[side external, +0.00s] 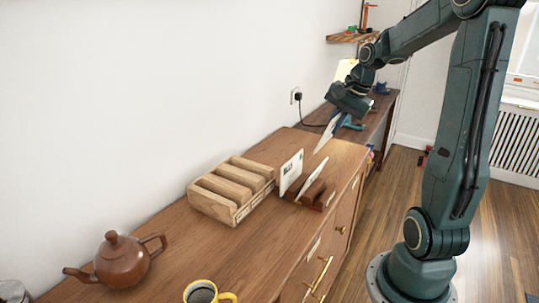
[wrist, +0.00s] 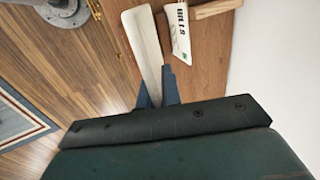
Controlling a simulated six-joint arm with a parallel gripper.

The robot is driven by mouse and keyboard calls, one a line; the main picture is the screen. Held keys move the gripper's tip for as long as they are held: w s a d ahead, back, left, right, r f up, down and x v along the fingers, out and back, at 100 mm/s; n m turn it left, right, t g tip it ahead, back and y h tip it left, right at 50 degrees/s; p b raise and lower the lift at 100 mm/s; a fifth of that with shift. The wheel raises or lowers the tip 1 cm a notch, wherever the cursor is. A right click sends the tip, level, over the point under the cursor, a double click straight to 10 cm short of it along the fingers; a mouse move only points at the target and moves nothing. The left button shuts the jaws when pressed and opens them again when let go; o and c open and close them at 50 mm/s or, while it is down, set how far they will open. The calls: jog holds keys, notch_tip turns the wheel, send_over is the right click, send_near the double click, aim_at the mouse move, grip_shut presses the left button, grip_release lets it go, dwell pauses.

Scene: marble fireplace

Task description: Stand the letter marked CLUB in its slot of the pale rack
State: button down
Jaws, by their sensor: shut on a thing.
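My gripper (side external: 343,116) is above the far end of the wooden cabinet top, shut on a white letter (side external: 325,136). The letter hangs tilted below the jaws, clear of the wood. In the wrist view the held letter (wrist: 141,40) shows nearly edge-on between the blue fingers (wrist: 157,92), and its marking cannot be read. The pale rack (side external: 227,217) sits left of my gripper, near the wall, with several wooden dividers and a labelled front. I see no letter in it. Two other letters, one with a green mark (side external: 290,171) and one leaning (side external: 311,178), stand in a dark reddish holder (side external: 309,201).
A brown teapot (side external: 121,260) and a yellow mug (side external: 205,292) stand at the near end of the cabinet. The white wall runs behind the rack. A lower desk (side external: 384,105) lies beyond the cabinet. The wood between teapot and rack is clear.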

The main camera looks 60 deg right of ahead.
jog(key=shift+w, duration=0.1)
jog(key=shift+w+d+n, duration=0.35)
jog(key=shift+w+n, duration=0.15)
jog(key=shift+w, duration=0.15)
jog(key=w+d+n+g+y, duration=0.1)
jog(key=w+d+n+g, duration=0.15)
jog(key=w+n, duration=0.85)
jog(key=w+a+f+n+g, duration=0.1)
jog(key=w+a+n, duration=0.2)
jog(key=w, duration=0.4)
jog(key=w+a+f+n+h, duration=0.1)
jog(key=w+a+f+n, duration=0.1)
jog(key=w+a, duration=0.3)
jog(key=shift+w+n+g, duration=0.35)
jog(key=shift+w+n, duration=0.15)
jog(key=shift+w, duration=0.75)
jog(key=shift+f, duration=0.25)
notch_tip(320, 180, down, 8)
jog(key=shift+f, duration=0.2)
jog(key=shift+f, duration=2.2)
dwell(0.7)
